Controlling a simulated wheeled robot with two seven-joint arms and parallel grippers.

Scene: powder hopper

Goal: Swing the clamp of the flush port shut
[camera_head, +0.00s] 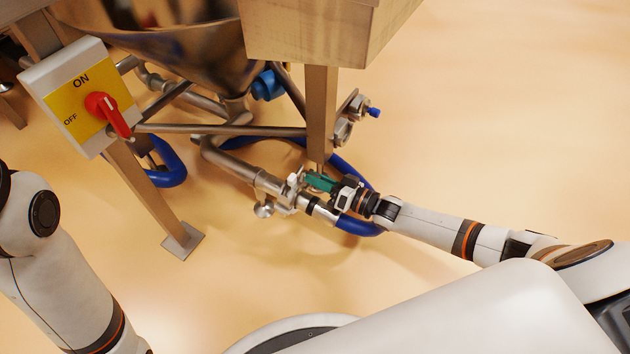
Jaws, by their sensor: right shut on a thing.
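The flush port (284,192) is at the end of a steel pipe low under the hopper, near the middle of the view. A green piece (316,180), which looks like the clamp's handle, sits beside the pipe end. My right gripper (332,188) reaches in from the right and is shut on this green piece. The gripper partly hides the joint, so I cannot tell how far the clamp is swung. My left arm shows at the left edge; its gripper is out of view.
A blue hose (358,226) curves just behind and below my right gripper. A steel leg (321,110) stands right above it. A switch box (82,95) with a red knob is at the upper left on another leg (150,195). The floor at right is clear.

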